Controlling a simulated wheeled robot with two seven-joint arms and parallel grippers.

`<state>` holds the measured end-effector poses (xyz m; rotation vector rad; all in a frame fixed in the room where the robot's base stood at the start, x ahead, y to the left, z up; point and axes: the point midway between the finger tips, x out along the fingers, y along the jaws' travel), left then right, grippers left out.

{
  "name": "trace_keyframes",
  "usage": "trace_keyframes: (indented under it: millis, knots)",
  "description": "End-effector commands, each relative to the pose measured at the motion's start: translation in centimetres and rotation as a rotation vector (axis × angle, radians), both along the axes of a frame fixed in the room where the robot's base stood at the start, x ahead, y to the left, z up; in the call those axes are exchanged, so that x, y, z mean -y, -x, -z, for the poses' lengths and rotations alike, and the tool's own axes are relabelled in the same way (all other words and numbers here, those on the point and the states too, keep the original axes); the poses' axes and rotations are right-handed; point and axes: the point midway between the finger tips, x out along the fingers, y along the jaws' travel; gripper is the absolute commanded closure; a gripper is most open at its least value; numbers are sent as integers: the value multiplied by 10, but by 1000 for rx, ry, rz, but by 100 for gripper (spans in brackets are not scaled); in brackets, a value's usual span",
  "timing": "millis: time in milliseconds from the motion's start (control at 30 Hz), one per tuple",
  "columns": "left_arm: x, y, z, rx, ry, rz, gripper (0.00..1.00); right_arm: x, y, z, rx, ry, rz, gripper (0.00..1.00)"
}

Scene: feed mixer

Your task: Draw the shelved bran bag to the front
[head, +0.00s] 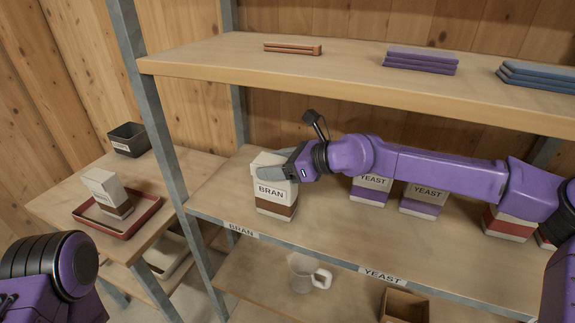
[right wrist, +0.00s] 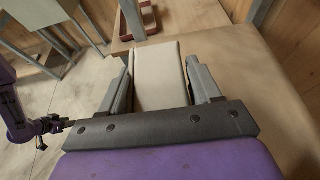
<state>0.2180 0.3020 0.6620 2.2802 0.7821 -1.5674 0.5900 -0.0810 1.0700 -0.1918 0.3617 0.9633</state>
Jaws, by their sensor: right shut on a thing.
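The bran bag (head: 274,191), white with a brown lower band and "BRAN" on its face, stands upright on the middle shelf (head: 330,236) above the BRAN label. My right gripper (head: 283,166) comes from the right and is shut on the bag's upper part. In the right wrist view the pale bag (right wrist: 158,75) sits between the two fingers of the right gripper (right wrist: 160,85). In the head view my left arm shows at the lower left; its gripper is out of the picture.
Yeast bags (head: 422,199) stand to the right, behind my right arm. A red tray (head: 119,219) with another bag is on the left side table. A shelf post (head: 165,140) rises left of the bran bag. A glass mug (head: 305,274) and a cardboard box (head: 403,306) are below.

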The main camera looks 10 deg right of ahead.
Motion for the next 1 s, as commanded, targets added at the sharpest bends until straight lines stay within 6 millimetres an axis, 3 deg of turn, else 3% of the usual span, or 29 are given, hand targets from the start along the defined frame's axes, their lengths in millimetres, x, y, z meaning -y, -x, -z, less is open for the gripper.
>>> trace_keyframes:
  millis: [433,467,533,833,1000]
  knots:
    - [0,0,1,0,0,0,57,9,2,-1,3,-1,23,74]
    - [0,0,1,0,0,0,57,10,2,-1,3,0,24,31]
    - [0,0,1,0,0,0,57,10,2,-1,3,0,24,8]
    - [0,0,2,0,0,0,57,9,2,-1,2,0,21,7]
    - [0,0,10,0,0,0,57,24,12,-7,4,-3,22,7]
